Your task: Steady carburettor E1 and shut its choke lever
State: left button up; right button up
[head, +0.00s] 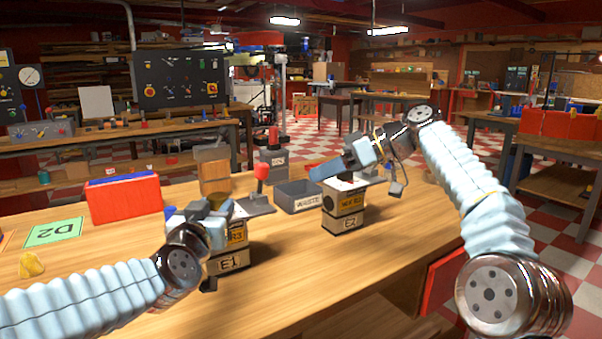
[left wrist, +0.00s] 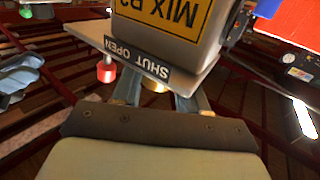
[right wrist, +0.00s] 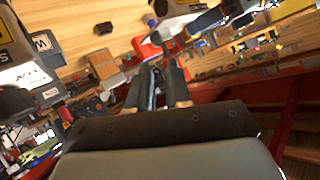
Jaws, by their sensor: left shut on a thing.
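Carburettor E1 (head: 234,262) stands upright on the wooden bench, a grey block with a yellow label. My left gripper (head: 216,222) is at its upper part, shut on it, and hides its top and left side. In the left wrist view, a grey body with an upside-down yellow MIX label (left wrist: 165,14) and a SHUT OPEN plate (left wrist: 137,58) lies past my left fingers (left wrist: 158,98). A red knob (left wrist: 107,70) shows beside the plate; the choke lever's position is unclear. My right gripper (head: 330,168) hovers near the top of carburettor E2 (head: 346,221); its fingers (right wrist: 158,85) look shut and empty.
A grey WASTE bin (head: 297,197) and a red-knobbed lever device (head: 260,188) stand behind the carburettors. A red box (head: 124,200), a green D2 card (head: 54,232) and a yellow lump (head: 31,265) lie at the left. The bench front between the arms is clear.

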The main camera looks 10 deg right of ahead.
jog(key=m, duration=0.2)
jog(key=shift+s+f+m+y, duration=0.2)
jog(key=shift+s+m+y, duration=0.05)
jog(key=shift+m+y, duration=0.15)
jog(key=shift+c, duration=1.1)
jog(key=m, duration=0.3)
jog(key=shift+s+f+y, duration=0.15)
jog(key=shift+s+y, duration=0.1)
jog(key=shift+y, duration=0.05)
grip_shut()
jog(key=m+t+y, duration=0.4)
jog(key=m, duration=2.5)
send_near(260, 181)
jog(key=w+a+r, duration=0.2)
jog(key=w+a, duration=0.1)
jog(key=a, duration=0.1)
jog(key=shift+a+r, duration=0.1)
jog(key=shift+r, duration=0.15)
